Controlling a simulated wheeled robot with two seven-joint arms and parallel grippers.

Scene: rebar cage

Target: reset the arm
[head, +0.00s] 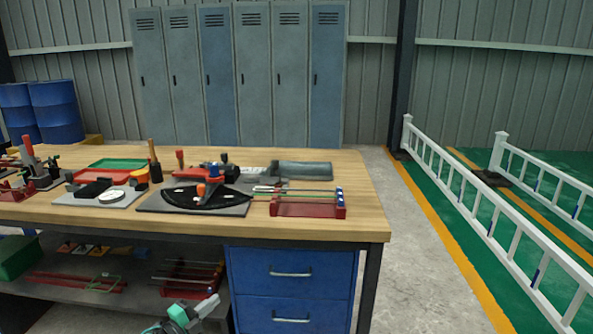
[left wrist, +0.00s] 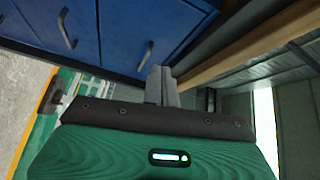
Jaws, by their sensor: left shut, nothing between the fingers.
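My left gripper (head: 186,316) shows at the bottom of the head view, low in front of the workbench (head: 365,222) and below its top. In the left wrist view, its grey fingers (left wrist: 162,86) are together with nothing between them. They are near the blue drawer cabinet (left wrist: 130,35), which also shows in the head view (head: 290,290); I cannot tell whether they touch it. My right gripper is in neither view.
On the bench top stand a red rack with rods (head: 308,208), a dark grey mat (head: 150,203) with tools and a green tray (head: 118,164). A red rod frame (head: 188,278) lies on the lower shelf. Clear floor (head: 415,280) lies right of the bench, before a white fence (head: 490,215).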

